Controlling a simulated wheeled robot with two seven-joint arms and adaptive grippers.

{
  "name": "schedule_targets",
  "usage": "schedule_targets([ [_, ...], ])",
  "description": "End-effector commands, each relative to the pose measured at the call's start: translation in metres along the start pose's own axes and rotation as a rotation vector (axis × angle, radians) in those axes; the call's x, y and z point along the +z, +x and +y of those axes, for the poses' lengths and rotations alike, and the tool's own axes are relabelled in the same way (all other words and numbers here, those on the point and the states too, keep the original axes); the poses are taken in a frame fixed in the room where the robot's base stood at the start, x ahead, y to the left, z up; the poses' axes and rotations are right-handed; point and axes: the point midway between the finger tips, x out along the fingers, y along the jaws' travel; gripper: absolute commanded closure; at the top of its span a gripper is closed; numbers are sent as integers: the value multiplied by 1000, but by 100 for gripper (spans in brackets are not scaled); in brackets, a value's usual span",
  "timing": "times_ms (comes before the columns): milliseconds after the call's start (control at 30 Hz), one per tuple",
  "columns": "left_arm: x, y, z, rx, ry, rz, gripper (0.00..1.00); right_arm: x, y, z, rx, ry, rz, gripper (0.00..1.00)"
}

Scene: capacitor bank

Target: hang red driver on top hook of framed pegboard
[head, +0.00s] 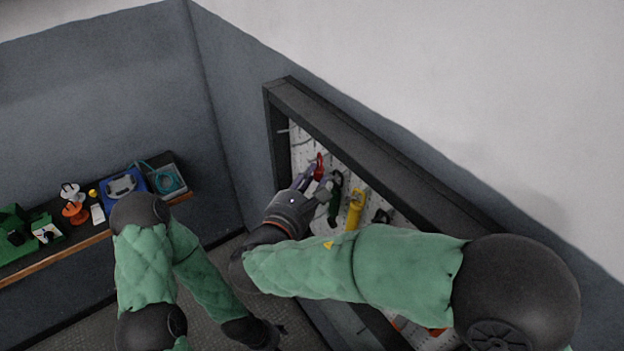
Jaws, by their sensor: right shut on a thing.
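The framed pegboard (300,156) hangs on the right wall, a white perforated panel inside a thick dark frame. My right gripper (314,184) is in front of its upper left part, shut on the red driver (319,165). Only a short red part of the driver shows beyond the fingers; the rest is hidden by the gripper. A thin hook (284,131) sticks out near the upper left corner of the board, apart from the driver. My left gripper (268,338) hangs low at the bottom edge, dark and small, and its fingers are not clear.
A green-handled tool (336,197) and a yellow tool (355,208) hang close beside my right gripper. My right arm covers much of the board. At left, a bench (60,254) holds a blue tray (124,186), orange reels (75,212) and green boxes.

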Motion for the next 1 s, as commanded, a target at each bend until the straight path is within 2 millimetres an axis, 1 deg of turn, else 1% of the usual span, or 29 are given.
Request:
schedule_targets([
  [133, 0, 0, 0, 0, 0, 0, 37, 0, 0, 0, 0, 0, 0, 100],
  [167, 0, 0, 0, 0, 0, 0, 37, 0, 0, 0, 0, 0, 0, 63],
  [200, 0, 0, 0, 0, 0, 0, 37, 0, 0, 0, 0, 0, 0, 52],
  [233, 0, 0, 0, 0, 0, 0, 37, 0, 0, 0, 0, 0, 0, 44],
  [533, 0, 0, 0, 0, 0, 0, 37, 0, 0, 0, 0, 0, 0, 44],
  [667, 0, 0, 0, 0, 0, 0, 37, 0, -5, 0, 1, 0, 0, 44],
  [767, 0, 0, 0, 0, 0, 0, 37, 0, -16, 1, 3, 0, -1, 44],
  [867, 0, 0, 0, 0, 0, 0, 37, 0, -34, 1, 5, -1, -1, 44],
  [1000, 0, 0, 0, 0, 0, 0, 37, 0, -63, 1, 6, 0, -2, 44],
])
